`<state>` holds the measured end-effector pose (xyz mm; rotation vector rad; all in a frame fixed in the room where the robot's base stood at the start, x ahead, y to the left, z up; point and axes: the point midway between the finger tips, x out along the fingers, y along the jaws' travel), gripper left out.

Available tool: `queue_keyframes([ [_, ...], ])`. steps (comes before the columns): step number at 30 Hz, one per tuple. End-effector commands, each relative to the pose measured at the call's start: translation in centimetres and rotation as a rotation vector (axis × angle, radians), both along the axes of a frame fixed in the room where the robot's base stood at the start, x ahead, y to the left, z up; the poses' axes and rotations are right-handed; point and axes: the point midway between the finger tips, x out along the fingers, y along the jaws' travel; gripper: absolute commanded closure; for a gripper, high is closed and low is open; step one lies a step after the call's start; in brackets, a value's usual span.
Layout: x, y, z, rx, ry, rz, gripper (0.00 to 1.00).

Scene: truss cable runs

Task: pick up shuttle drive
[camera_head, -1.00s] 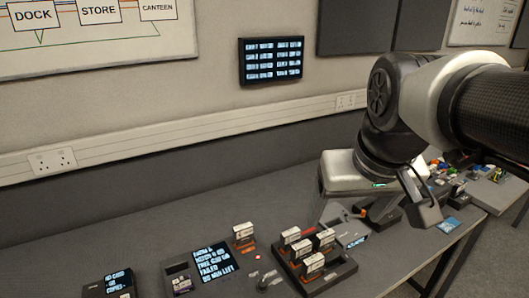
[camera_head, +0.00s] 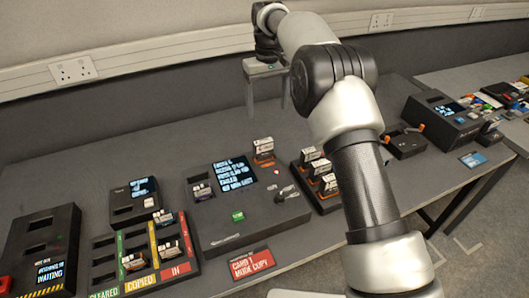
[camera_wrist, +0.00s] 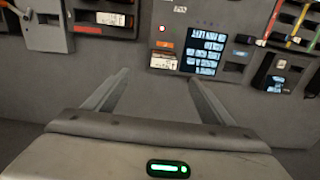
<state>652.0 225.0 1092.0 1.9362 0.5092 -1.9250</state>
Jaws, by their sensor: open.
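No label reading "shuttle drive" is legible. An orange-and-white drive (camera_head: 263,148) stands upright at the back right of the console with a lit screen (camera_head: 234,172). It also shows in the wrist view (camera_wrist: 164,60), ahead of the fingertips. Similar white-labelled drives (camera_head: 312,158) stand in a dark rack to its right, partly hidden by my arm. My gripper (camera_head: 268,106) hangs at the back of the desk, beyond the upright drive. In the wrist view my gripper (camera_wrist: 158,75) has its fingers wide apart with nothing between them.
A tray with coloured lanes (camera_head: 157,260) holds several drives at the front left. A small screen unit (camera_head: 134,202) and a waiting-screen box (camera_head: 45,255) stand on the left. Boxes with orange handles (camera_head: 405,142) are at right. Bare desk lies behind the console.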

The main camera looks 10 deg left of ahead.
Motion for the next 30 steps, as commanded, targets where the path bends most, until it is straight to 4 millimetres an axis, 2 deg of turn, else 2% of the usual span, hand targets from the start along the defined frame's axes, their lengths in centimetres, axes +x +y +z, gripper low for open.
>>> queue_keyframes([
  [5, 0.1, 0.5, -2.2, -0.002, 0.01, 0.008, 0.23],
  [18, 0.1, 0.5, -11.1, -0.002, 0.009, 0.007, 0.23],
  [21, 0.1, 0.5, -12.4, -0.001, 0.008, 0.007, 0.23],
  [30, 0.1, 0.8, -14.2, -0.002, 0.009, 0.008, 0.23],
])
